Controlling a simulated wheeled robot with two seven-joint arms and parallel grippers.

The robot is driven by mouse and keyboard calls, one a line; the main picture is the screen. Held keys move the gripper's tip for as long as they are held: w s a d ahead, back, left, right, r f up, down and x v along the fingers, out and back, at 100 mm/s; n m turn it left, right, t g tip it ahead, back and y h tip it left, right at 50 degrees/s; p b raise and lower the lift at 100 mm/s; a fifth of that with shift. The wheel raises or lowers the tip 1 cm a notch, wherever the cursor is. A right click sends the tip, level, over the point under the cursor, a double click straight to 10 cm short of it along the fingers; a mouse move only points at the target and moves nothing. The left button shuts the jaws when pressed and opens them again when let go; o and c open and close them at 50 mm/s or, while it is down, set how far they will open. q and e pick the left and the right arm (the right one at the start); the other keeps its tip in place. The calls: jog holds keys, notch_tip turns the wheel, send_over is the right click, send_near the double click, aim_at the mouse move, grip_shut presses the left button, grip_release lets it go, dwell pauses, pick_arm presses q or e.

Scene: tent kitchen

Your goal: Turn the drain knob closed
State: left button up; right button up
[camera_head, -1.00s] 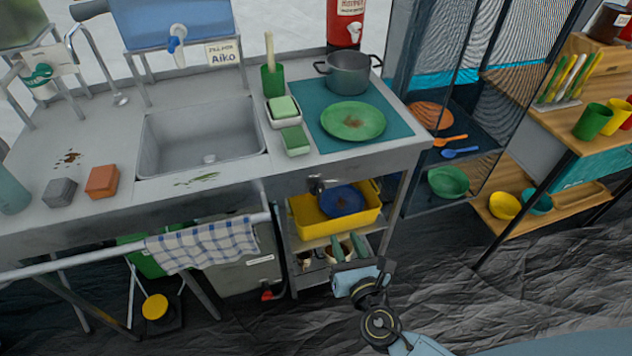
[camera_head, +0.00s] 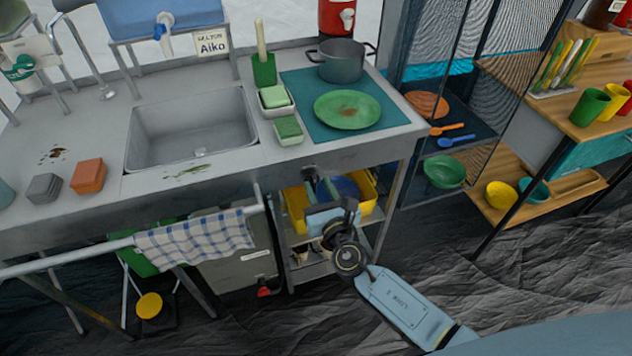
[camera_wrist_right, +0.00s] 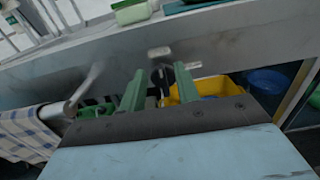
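A small dark metal knob (camera_head: 308,173), which I take to be the drain knob, sticks out of the counter's front face, right of the sink. In the right wrist view its pale handle (camera_wrist_right: 159,52) shows just beyond my fingertips, with a dark stem below it. My right gripper (camera_head: 322,183) is in front of and slightly below the knob. Its two green fingers stand apart with a gap between them, also seen in the right wrist view (camera_wrist_right: 160,72). The gripper appears empty; whether it touches the knob cannot be told. My left gripper is not in view.
A yellow bin (camera_head: 368,192) with a blue plate stands on the cart just behind my right gripper. A checked towel (camera_head: 195,245) hangs on a rail to the left. The sink (camera_head: 193,130) and a pot (camera_head: 342,62) are above on the counter.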

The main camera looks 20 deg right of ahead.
aim_at(313, 181)
jog(key=shift+w, duration=1.3)
jog(key=c, duration=0.6)
jog(key=shift+s, duration=0.1)
grip_shut()
